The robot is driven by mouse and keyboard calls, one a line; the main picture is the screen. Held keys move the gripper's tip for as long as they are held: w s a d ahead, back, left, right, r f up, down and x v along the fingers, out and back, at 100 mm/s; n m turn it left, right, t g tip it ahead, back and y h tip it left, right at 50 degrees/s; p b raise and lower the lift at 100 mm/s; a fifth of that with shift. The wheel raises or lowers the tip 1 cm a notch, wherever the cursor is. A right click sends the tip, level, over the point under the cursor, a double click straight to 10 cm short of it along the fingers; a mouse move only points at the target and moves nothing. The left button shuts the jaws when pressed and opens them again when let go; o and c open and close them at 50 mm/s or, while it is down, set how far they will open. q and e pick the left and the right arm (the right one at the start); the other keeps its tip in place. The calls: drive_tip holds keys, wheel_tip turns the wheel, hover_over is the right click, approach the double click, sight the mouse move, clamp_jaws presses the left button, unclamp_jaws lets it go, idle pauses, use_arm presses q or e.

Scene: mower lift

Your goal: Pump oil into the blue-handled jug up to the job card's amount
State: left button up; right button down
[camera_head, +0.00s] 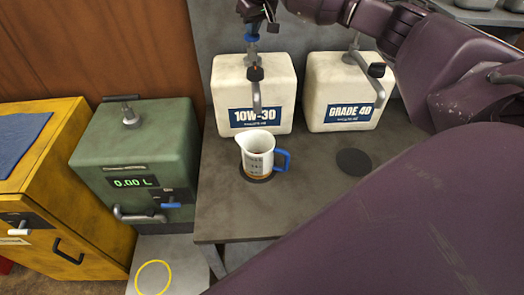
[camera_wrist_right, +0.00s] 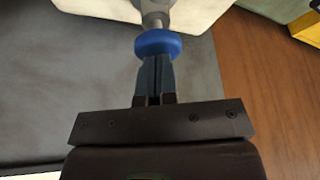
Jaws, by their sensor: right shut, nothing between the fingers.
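The white jug (camera_head: 258,152) with the blue handle (camera_head: 283,160) stands upright on a dark round spot on the grey bench. Marks show on its side and an amber-brown band near its base; its fill level is not readable. It stands in front of the cream 10W-30 container (camera_head: 280,92), below its spout (camera_head: 257,98). My right gripper (camera_head: 251,24) is above this container at the pump's blue knob (camera_head: 251,37). In the right wrist view its shut fingers (camera_wrist_right: 155,82) point at the blue knob (camera_wrist_right: 158,43), with nothing between them; contact is unclear. My left gripper is out of view.
A cream GRADE 40 container (camera_head: 328,88) stands to the right, with an empty dark round spot (camera_head: 353,161) before it. A green dispenser (camera_head: 135,150) reading 0.00 L and a yellow cabinet (camera_head: 65,200) stand left. My arm covers the right side.

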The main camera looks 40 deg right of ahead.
drive_tip(key=shift+r, duration=2.6)
drive_tip(key=shift+f, duration=0.25)
drive_tip(key=shift+f, duration=0.35)
